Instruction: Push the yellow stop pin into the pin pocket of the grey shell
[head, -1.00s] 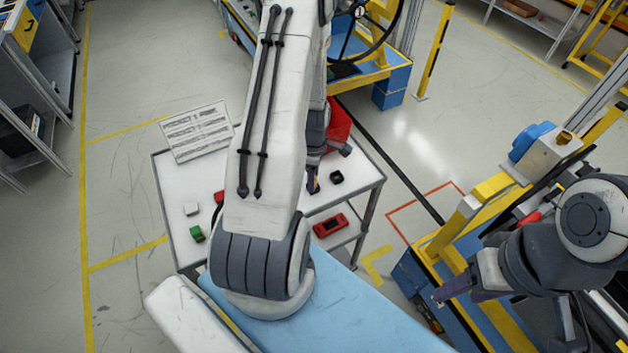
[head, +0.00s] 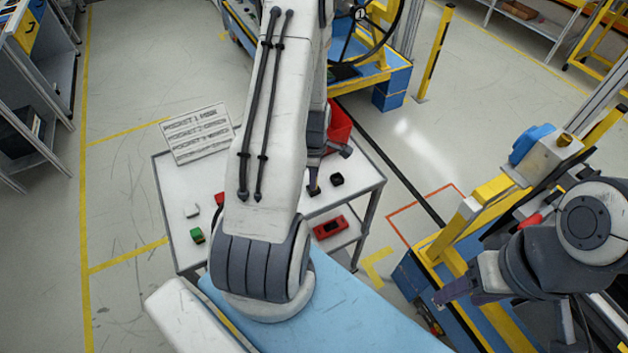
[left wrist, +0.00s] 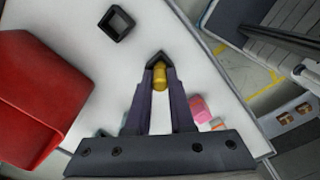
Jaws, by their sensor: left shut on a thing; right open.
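The yellow stop pin (left wrist: 160,77) sits between the fingertips of my left gripper (left wrist: 160,72) in the left wrist view, and the fingers are shut on it. A dark angular part shows just beyond the pin, mostly hidden by the fingertips; I cannot tell if the pin touches it. In the head view my left gripper (head: 314,183) is low over the white table, and the pin is too small to make out. My right gripper (head: 441,295) is open and empty at the right, away from the table. I cannot make out the grey shell or its pin pocket with certainty.
On the white table (head: 170,185) are a black square holder (head: 337,179), a red bin (head: 338,125), a green block (head: 197,235) and a white block (head: 191,210). A printed board (head: 197,133) stands at the back left.

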